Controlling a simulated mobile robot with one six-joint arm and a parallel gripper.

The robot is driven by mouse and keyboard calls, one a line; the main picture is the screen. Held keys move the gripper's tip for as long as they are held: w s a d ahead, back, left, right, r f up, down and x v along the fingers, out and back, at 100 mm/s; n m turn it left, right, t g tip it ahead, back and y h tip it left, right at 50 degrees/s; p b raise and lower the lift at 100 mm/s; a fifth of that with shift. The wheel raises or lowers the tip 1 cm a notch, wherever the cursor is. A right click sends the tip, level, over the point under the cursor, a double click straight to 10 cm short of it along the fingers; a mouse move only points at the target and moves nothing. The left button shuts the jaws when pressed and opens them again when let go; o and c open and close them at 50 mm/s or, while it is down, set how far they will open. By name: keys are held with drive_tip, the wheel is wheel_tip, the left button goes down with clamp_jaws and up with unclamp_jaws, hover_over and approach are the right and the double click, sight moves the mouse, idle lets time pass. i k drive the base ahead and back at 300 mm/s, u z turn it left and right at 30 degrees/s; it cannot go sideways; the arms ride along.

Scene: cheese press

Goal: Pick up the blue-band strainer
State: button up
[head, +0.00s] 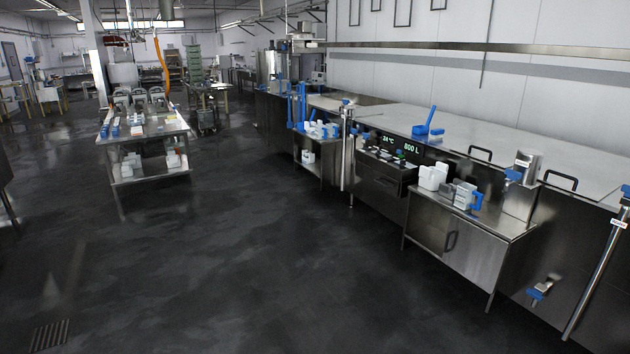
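I cannot make out for sure which thing is the blue-band strainer; the small items are too far away. A pale container with a blue handle (465,194) stands on the steel cabinet (424,222) at right. A blue long-handled tool (430,124) rests on the steel top of the long vat. Small white and blue items (318,130) stand on a side table further back. My gripper is not in view.
White jugs (432,177) stand on the same cabinet, left of the blue-handled container. The long steel vat (400,117) runs along the right wall. A steel table (147,126) with small items stands at back left. The dark floor (220,260) between is clear, with a drain grate (50,335) at lower left.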

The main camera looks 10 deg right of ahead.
sight(448, 190)
drive_tip(key=u, duration=0.2)
drive_tip(key=i, duration=1.6)
drive_tip(key=z, duration=0.3)
drive_tip(key=i, duration=0.75)
drive_tip(key=z, duration=0.95)
drive_tip(key=i, duration=0.95)
drive_tip(key=z, duration=0.6)
